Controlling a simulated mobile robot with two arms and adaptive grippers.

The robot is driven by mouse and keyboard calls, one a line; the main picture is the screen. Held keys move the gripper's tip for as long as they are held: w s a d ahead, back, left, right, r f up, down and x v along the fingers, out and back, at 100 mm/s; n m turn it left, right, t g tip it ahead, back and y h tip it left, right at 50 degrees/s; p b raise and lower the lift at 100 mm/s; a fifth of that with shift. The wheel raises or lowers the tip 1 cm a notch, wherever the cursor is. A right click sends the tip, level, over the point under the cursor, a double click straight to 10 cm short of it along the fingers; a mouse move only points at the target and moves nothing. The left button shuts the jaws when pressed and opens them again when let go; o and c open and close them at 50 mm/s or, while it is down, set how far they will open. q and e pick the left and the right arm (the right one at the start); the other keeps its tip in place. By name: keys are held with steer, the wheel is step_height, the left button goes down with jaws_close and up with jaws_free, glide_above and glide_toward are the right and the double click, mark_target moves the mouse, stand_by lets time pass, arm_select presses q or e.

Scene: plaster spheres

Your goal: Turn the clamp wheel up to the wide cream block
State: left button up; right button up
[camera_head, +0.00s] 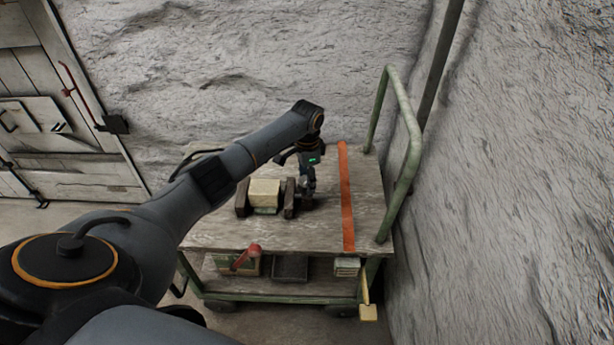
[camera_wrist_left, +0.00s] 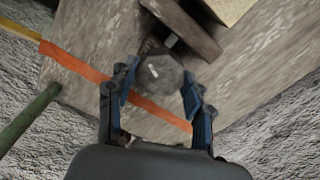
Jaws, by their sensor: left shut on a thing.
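The wide cream block (camera_head: 264,194) sits on the cart top between dark jaws of a clamp (camera_head: 289,198). The clamp wheel (camera_wrist_left: 158,77) is a dark, many-sided knob with a small pale mark, seen in the left wrist view. A corner of the cream block (camera_wrist_left: 230,8) shows at that view's top edge, beyond a dark jaw (camera_wrist_left: 185,25). My left gripper (camera_head: 307,190) is at the clamp's right end, its fingers (camera_wrist_left: 158,92) on either side of the wheel and shut on it. Whether the jaw touches the block is unclear. My right gripper is not in view.
The wooden cart top (camera_head: 325,225) has an orange strip (camera_head: 346,200) right of the clamp and a green rail (camera_head: 408,150) at its right end. A lower shelf holds a red-handled box (camera_head: 245,262) and a dark tray (camera_head: 289,268). Rough walls stand behind and right.

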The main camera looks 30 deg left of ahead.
arm_select(q)
steer(key=m, duration=0.6)
steer(key=shift+m+p, duration=0.3)
steer(key=m, duration=0.3)
steer(key=shift+m, duration=0.3)
steer(key=m, duration=0.3)
steer(key=shift+m, duration=0.3)
steer(key=m+b, duration=0.1)
steer(key=m, duration=0.2)
steer(key=shift+m, duration=0.3)
steer(key=m, duration=0.3)
steer(key=shift+m, duration=0.3)
steer(key=m+b, duration=0.1)
steer(key=m, duration=0.2)
steer(key=shift+m, duration=0.3)
steer(key=shift+m+b, duration=0.45)
steer(key=shift+m, duration=1.25)
